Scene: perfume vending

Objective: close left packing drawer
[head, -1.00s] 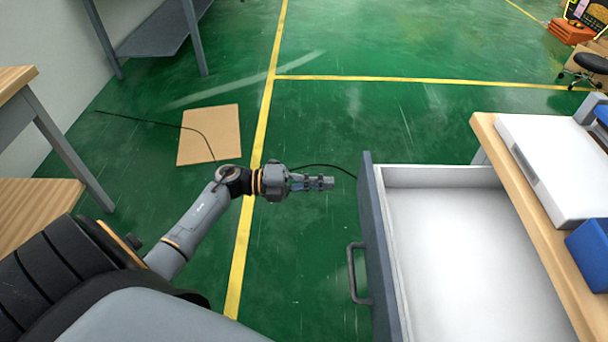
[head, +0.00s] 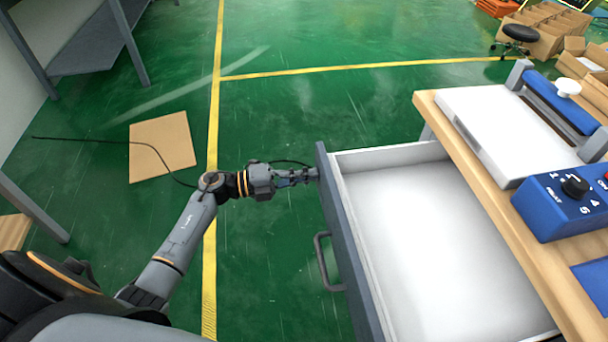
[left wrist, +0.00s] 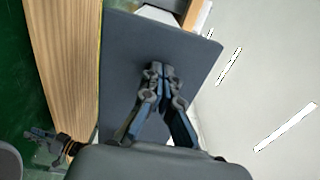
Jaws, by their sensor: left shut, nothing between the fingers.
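The packing drawer (head: 430,235) is pulled out from under the wooden workbench at the right of the head view. Its inside is white and looks empty. Its dark grey front panel (head: 345,235) faces left and carries a grey bar handle (head: 324,262). My left gripper (head: 312,174) is shut and empty, with its fingertips at the far end of the drawer front. In the left wrist view the shut fingers (left wrist: 158,75) point at the grey panel (left wrist: 125,50). I cannot tell for sure whether they touch it.
The wooden workbench (head: 480,165) holds a white sealing machine (head: 510,135) and a blue control box (head: 565,200). A cardboard sheet (head: 162,147) and a black cable lie on the green floor.

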